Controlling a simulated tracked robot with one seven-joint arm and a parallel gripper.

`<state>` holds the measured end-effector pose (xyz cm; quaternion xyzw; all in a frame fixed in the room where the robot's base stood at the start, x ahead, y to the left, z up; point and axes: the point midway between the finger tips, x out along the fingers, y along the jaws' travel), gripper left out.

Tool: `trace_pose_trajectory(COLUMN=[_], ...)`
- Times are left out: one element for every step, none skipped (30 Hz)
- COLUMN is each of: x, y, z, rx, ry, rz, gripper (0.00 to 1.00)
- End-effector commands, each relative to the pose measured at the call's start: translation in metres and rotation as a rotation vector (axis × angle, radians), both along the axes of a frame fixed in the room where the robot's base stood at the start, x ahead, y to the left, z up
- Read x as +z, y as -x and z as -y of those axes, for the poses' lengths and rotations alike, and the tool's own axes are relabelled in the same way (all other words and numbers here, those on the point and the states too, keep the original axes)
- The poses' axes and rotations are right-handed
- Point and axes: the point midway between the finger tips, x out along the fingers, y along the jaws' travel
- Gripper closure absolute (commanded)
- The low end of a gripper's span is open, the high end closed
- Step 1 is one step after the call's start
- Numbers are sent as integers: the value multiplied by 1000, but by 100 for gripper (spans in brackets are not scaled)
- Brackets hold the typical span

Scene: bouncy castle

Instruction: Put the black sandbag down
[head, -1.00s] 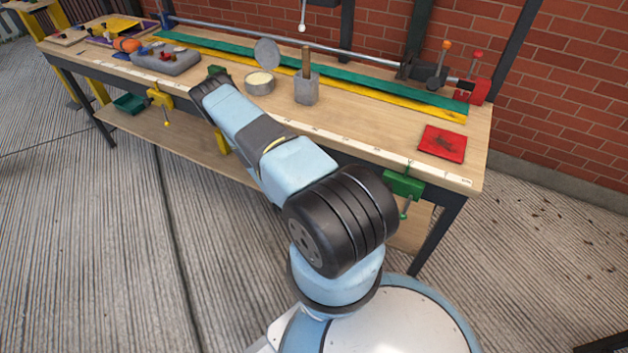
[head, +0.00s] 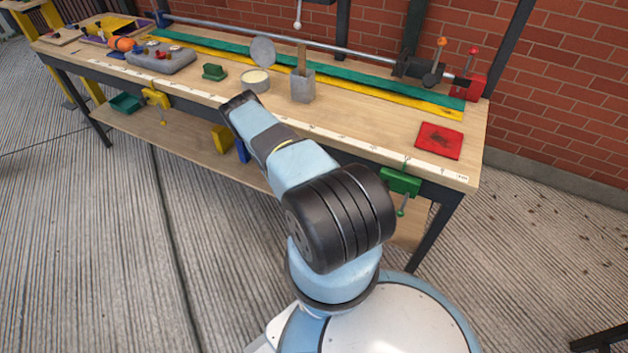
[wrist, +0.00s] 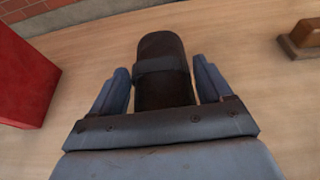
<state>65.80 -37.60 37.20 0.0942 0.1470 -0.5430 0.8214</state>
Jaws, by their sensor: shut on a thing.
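The black sandbag (wrist: 164,72) shows in the wrist view as a dark, rounded, elongated bag with a band across it. It lies between the two blue-grey fingers of my gripper (wrist: 162,88), which is shut on it. Pale wood surface shows around and beyond it. Whether the bag touches the wood I cannot tell. In the head view the end of my arm (head: 240,101) is at the front edge of the workbench (head: 330,118). The sandbag is not visible there.
On the bench are a green block (head: 214,72), an open round tin (head: 255,81), a grey pot (head: 303,87) and a red pad (head: 439,141). In the wrist view a red object (wrist: 25,85) stands left and a brown one (wrist: 303,38) lies upper right.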

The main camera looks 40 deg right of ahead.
Motion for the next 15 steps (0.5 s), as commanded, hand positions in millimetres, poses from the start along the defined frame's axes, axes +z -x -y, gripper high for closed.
trace_pose_trajectory(x=[-4,-6,-9,-10,-11,-11,-11,-11,-11,-11,-11,-12,-12,-12,-12], y=[-1,-1,-1,-1,-1,-1,-1,-1,-1,-1,-1,0,0,0,0], z=[1,1,1,1,1,1,1,1,1,1,1,1,1,1,1], rx=[-1,-1,-1,-1,-1,-1,-1,-1,-2,-2,-2,-2,-2,-2,-2], ry=[3,3,3,3,3,3,3,3,3,3,3,0,0,0,0], rz=[3,4,4,4,4,5,4,4,4,4,4,3,3,3,3], gripper=[94,94,94,94,94,94,94,94,94,94,94,19,17,14,10])
